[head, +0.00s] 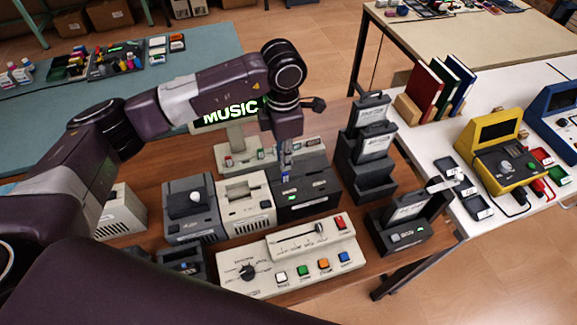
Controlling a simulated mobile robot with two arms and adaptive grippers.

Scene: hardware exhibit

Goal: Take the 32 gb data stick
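My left arm reaches in from the left, over the wooden table. Its gripper (286,168) points down at a black device (308,188) with a small green light. The fingers are small and partly hidden by the wrist, so I cannot tell whether they are open or hold anything. I cannot single out the 32 gb data stick, because labels are too small to read.
A beige control panel (290,262) with coloured buttons stands in front of the black device. A dark holder (366,176) with labelled cartridges stands to its right, near another dark unit (407,236). A yellow console (496,150) and books (426,88) stand on the white table.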

